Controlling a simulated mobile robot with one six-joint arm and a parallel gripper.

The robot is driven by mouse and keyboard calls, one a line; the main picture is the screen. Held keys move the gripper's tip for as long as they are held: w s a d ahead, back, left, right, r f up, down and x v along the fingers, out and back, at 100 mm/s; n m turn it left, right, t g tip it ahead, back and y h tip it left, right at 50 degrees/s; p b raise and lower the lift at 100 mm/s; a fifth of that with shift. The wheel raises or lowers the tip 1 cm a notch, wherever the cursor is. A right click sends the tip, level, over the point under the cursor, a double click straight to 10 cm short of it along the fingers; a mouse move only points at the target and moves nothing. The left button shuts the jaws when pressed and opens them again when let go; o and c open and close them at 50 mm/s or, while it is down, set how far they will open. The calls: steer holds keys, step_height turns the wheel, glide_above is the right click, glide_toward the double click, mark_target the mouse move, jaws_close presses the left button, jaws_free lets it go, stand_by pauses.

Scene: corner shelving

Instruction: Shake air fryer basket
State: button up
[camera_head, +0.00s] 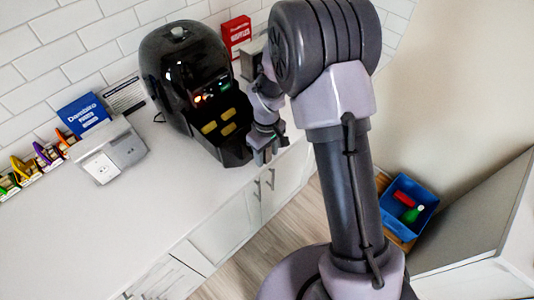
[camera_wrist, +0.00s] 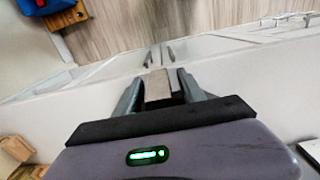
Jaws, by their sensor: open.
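A black air fryer (camera_head: 187,70) stands on the white counter against the tiled wall. Its basket (camera_head: 236,155) is pulled out at the front and holds several yellow pieces (camera_head: 218,122). My gripper (camera_head: 263,156) points down at the front right of the basket, close to it; I cannot tell if they touch. In the wrist view my gripper (camera_wrist: 159,84) has its fingers apart, with a light beige and dark shape between them that I cannot identify. The basket handle is not clear in either view.
A red box (camera_head: 236,32) stands right of the fryer. A blue box (camera_head: 83,112), a grey-white device (camera_head: 108,152) and colourful packets (camera_head: 40,157) are to the left. A blue bin (camera_head: 409,207) sits below at right. The front counter (camera_head: 120,220) is clear.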

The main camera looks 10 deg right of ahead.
step_height(320, 180, up, 17)
steer(key=p, duration=0.3)
steer(key=shift+r+p, duration=0.15)
steer(key=shift+p, duration=0.15)
